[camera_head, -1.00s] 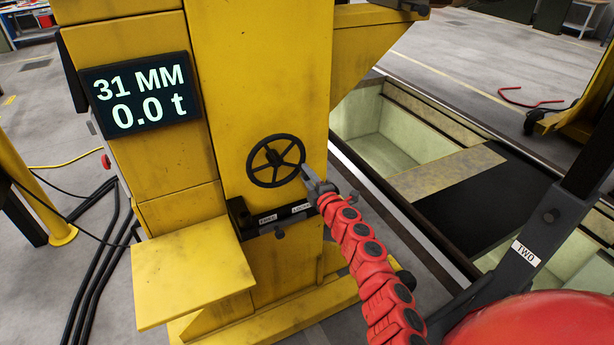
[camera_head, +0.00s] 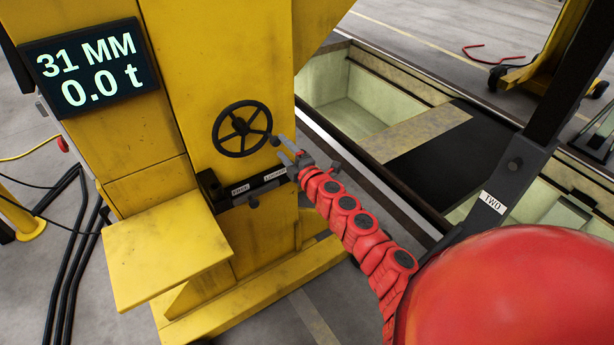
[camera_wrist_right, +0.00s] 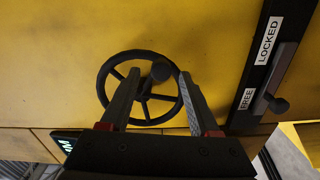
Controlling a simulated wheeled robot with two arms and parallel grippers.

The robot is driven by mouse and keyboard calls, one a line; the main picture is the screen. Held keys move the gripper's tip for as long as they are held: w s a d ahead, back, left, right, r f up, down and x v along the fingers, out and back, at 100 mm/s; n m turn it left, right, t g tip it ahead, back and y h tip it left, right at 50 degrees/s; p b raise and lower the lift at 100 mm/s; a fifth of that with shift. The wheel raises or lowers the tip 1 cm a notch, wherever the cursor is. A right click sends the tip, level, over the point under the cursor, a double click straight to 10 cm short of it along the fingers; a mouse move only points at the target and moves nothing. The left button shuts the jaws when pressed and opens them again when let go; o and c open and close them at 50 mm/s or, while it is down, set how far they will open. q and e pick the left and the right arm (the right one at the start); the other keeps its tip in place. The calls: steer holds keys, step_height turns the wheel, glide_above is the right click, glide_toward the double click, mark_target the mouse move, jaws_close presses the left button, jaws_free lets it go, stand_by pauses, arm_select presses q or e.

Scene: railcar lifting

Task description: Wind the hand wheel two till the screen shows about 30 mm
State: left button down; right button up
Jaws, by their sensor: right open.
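The black hand wheel (camera_head: 242,129) is mounted on the front of the yellow lifting column (camera_head: 230,60). It also shows in the right wrist view (camera_wrist_right: 104,84), with its knob (camera_wrist_right: 161,71) between and beyond the fingers. The screen (camera_head: 90,75) at upper left reads 31 MM and 0.0 t. My right gripper (camera_head: 284,147) is open and empty, just to the lower right of the wheel and apart from it. Its two fingers also show in the right wrist view (camera_wrist_right: 157,95). A label reading TWO (camera_head: 493,202) is on a dark bar at right. My left gripper is not in view.
Below the wheel is a black lock bar (camera_head: 235,190) labelled FREE and LOCKED; its small knob (camera_wrist_right: 279,106) is nearest the FREE label. A yellow shelf (camera_head: 165,250) juts out at lower left. A pit (camera_head: 350,100) lies to the right.

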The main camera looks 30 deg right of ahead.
steer(key=s, duration=1.2)
steer(key=shift+s, duration=0.35)
steer(key=shift+d+f, duration=0.1)
